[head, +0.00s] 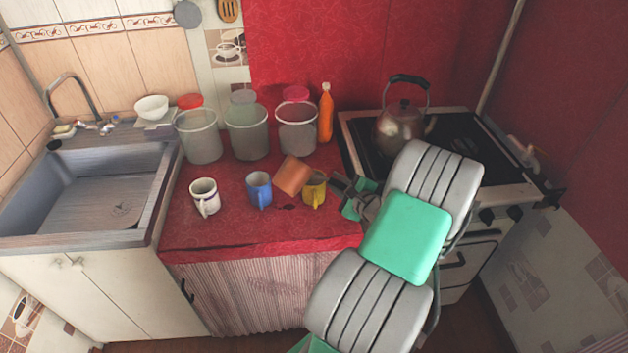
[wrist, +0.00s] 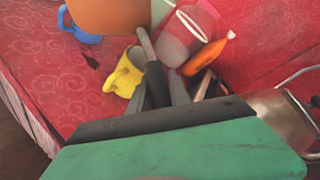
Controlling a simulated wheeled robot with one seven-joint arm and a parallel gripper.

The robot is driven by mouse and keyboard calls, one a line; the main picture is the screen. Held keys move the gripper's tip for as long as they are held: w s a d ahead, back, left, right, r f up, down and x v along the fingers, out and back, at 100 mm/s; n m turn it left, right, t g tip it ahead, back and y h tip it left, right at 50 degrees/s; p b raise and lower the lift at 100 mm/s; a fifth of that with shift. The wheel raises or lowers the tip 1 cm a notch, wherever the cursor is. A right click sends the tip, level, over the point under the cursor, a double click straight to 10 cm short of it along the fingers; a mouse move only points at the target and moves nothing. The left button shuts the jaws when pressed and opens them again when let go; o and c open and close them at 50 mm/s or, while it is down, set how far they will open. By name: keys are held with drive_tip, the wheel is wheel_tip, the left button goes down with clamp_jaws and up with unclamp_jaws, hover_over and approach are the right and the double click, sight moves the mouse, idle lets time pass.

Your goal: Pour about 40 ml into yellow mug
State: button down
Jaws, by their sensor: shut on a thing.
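The yellow mug (head: 315,190) stands upright on the red oilcloth counter, and it also shows in the wrist view (wrist: 126,76). My gripper (head: 338,184) is shut on an orange-brown container (head: 292,175), which also shows at the top of the wrist view (wrist: 105,14). The container is tilted and held above the counter, just left of the yellow mug and partly overlapping it in the head view. Its contents are hidden, and I cannot make out a stream. The inside of the yellow mug is mostly hidden.
A blue mug (head: 259,189) and a white mug (head: 204,196) stand to the left. Several tall bins (head: 247,135) and an orange bottle (head: 326,113) stand behind. A kettle (head: 400,127) sits on the stove at right. A small dark mark (wrist: 91,61) lies on the cloth.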

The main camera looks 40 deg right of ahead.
sight(314, 175)
drive_tip(key=n+b, duration=0.1)
drive_tip(key=n+t+h+b, duration=0.1)
drive_tip(key=n+b, duration=0.1)
drive_tip(key=shift+a+r+h, duration=0.2)
drive_tip(key=shift+r+h, duration=0.1)
drive_tip(key=shift+r, duration=0.25)
drive_tip(key=shift+a+f, duration=0.1)
drive_tip(key=shift+a, duration=0.05)
idle(1.2)
drive_tip(key=shift+a+f+n+b, duration=0.1)
drive_tip(key=shift+a+n+b, duration=0.4)
drive_tip(key=shift+b, duration=0.65)
drive_tip(key=a+n+t+h+b, duration=0.1)
drive_tip(key=b, duration=0.2)
drive_tip(key=shift+a+n, duration=0.2)
drive_tip(key=shift+n, duration=0.1)
drive_tip(key=shift+s+a+r+n+t+b, duration=0.1)
drive_tip(key=shift+a+r+n+t+b, duration=0.15)
drive_tip(key=shift+a+r+n+b, duration=0.5)
drive_tip(key=shift+a+n+t+b, duration=0.2)
drive_tip(key=shift+a+n+b, duration=0.3)
drive_tip(key=shift+b, duration=0.6)
drive_tip(key=shift+s+a+r+n+t+b, duration=0.1)
drive_tip(key=shift+a+r+n+t+b, duration=0.15)
drive_tip(key=shift+a+r+n+b, duration=0.5)
